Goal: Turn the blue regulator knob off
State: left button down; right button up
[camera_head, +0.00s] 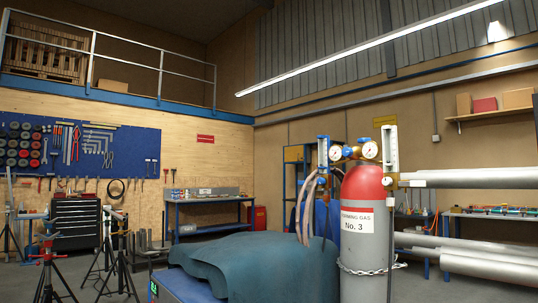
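A gas cylinder (364,245) with a red top and grey body stands upright right of centre, labelled "No. 3". A brass regulator with two round gauges sits on top; one gauge (370,149) faces me. Neither of my grippers is in view.
A dark teal draped bulk (265,265) lies left of the cylinder. Pinkish hoses (304,210) run down the cylinder's left side. A chain (368,269) crosses the cylinder's body. Large metal pipes (470,178) extend at the right. Tripod stands (120,250) are at the left.

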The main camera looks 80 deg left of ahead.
aim_at(347, 152)
jog(key=u, duration=2.6)
jog(key=i, duration=1.65)
